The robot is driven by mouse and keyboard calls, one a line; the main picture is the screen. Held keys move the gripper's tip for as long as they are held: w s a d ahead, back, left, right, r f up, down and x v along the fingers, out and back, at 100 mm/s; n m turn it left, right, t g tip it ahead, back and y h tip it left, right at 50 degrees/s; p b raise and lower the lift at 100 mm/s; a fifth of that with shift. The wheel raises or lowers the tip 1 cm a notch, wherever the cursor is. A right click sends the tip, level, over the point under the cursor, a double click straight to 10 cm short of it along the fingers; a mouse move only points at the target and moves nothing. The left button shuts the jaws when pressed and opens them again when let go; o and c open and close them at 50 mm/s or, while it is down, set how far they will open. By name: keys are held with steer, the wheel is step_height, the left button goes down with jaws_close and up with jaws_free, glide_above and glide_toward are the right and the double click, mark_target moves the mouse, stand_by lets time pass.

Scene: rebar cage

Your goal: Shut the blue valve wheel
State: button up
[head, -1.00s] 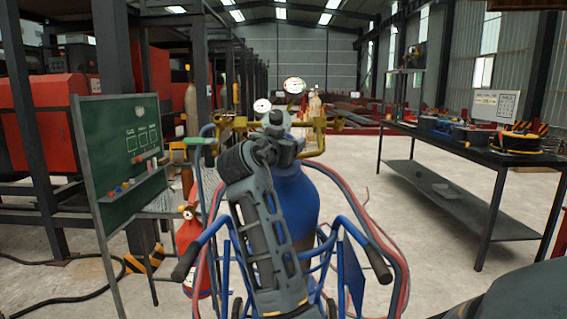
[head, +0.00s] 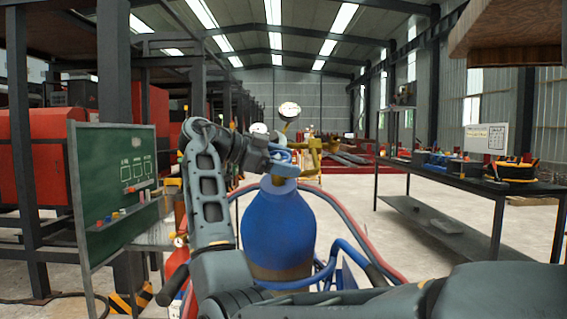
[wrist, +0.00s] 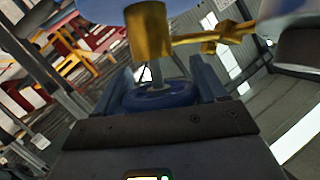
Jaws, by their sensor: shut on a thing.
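The blue valve wheel (wrist: 160,96) sits between the two fingers of my gripper (wrist: 163,84) in the wrist view, with its stem running up to a brass valve body (wrist: 148,32). My gripper is shut on the wheel. In the head view my gripper (head: 284,158) is at the valve on top of the blue gas cylinder (head: 278,228). There the wheel shows only as a small blue part (head: 290,150), mostly hidden by the gripper.
Pressure gauges (head: 290,109) stand just behind the valve. Red and blue hoses and blue cart rails (head: 352,250) surround the cylinder. A green chalkboard (head: 115,200) stands at left, a dark workbench (head: 465,183) at right. Open floor lies between.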

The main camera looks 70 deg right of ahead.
steer(key=m+y, duration=0.1)
steer(key=m+y+p, duration=0.1)
steer(key=m+g+y+p, duration=0.1)
steer(key=shift+a+r+m+y, duration=0.2)
steer(key=shift+r+m+y, duration=0.1)
steer(key=shift+y, duration=0.1)
steer(key=m+y+p, duration=0.1)
steer(key=p, duration=0.1)
steer(key=m+y+p, duration=0.1)
steer(key=y+p, duration=0.1)
steer(key=shift+s+a+m, duration=0.1)
steer(key=shift+a+m, duration=0.1)
steer(key=shift+m, duration=0.1)
steer(key=m+y+p, duration=0.1)
steer(key=p, duration=0.2)
steer(key=m+t+y+p, duration=0.1)
steer(key=y+p, duration=0.1)
steer(key=p, duration=0.1)
steer(key=shift+a+f+p, duration=0.15)
steer(key=shift+f+p, duration=0.05)
steer(key=shift+p, duration=0.1)
steer(key=shift+a+f+m+y+p, duration=0.1)
steer(key=shift+f+m+y+p, duration=0.2)
steer(key=shift+m+y+p, duration=0.6)
steer(key=shift+f+p, duration=0.2)
steer(key=shift+p, duration=0.15)
steer(key=o, duration=1)
steer(key=shift+h, duration=0.3)
steer(key=shift+r, duration=0.1)
